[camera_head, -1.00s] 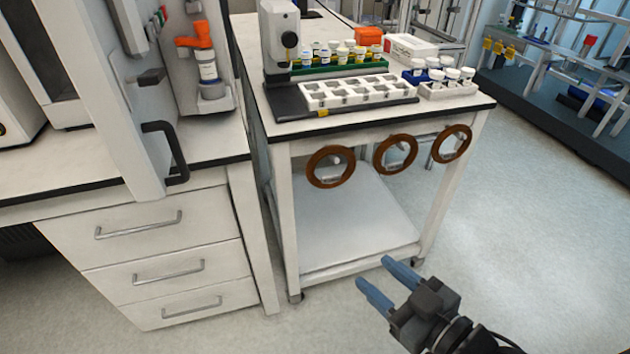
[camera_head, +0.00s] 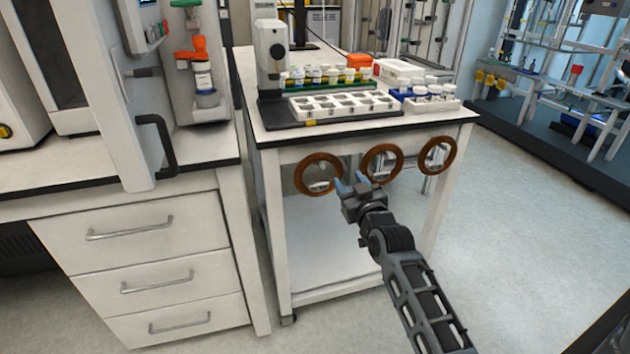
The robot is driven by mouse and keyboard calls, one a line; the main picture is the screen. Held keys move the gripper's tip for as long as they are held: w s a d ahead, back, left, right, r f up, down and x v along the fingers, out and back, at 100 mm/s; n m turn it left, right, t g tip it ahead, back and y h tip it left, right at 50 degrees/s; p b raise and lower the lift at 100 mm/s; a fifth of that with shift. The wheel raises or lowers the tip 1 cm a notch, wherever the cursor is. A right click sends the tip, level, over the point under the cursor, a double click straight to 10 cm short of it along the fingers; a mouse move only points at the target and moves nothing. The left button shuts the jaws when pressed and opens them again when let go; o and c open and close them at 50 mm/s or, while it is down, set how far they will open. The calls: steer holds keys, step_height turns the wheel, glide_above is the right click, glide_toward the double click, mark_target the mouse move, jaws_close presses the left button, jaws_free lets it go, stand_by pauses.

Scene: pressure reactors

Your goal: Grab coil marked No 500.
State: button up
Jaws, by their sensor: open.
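Three brown ring-shaped coils hang in a row on the front side of the white table: a left coil (camera_head: 298,177), a middle coil (camera_head: 382,148) and a right coil (camera_head: 437,142). Small pale labels show by the coils, but their markings are too small to read, so I cannot tell which is No 500.
The table top (camera_head: 425,118) carries a white rack (camera_head: 345,103), several vials and a grey instrument (camera_head: 271,50). A lower shelf (camera_head: 325,245) is bare. A drawer cabinet (camera_head: 150,240) stands to the left. The floor (camera_head: 530,260) at right is clear.

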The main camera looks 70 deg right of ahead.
mark_target(340, 172)
steer(key=shift+w+a+b+x, duration=0.15)
steer(key=shift+x, duration=1.45)
steer(key=shift+w+a+b+x, duration=0.1)
steer(key=shift+w+b+x, duration=0.05)
steer(key=shift+x, duration=1.4)
steer(key=shift+r, duration=0.1)
jaws_close()
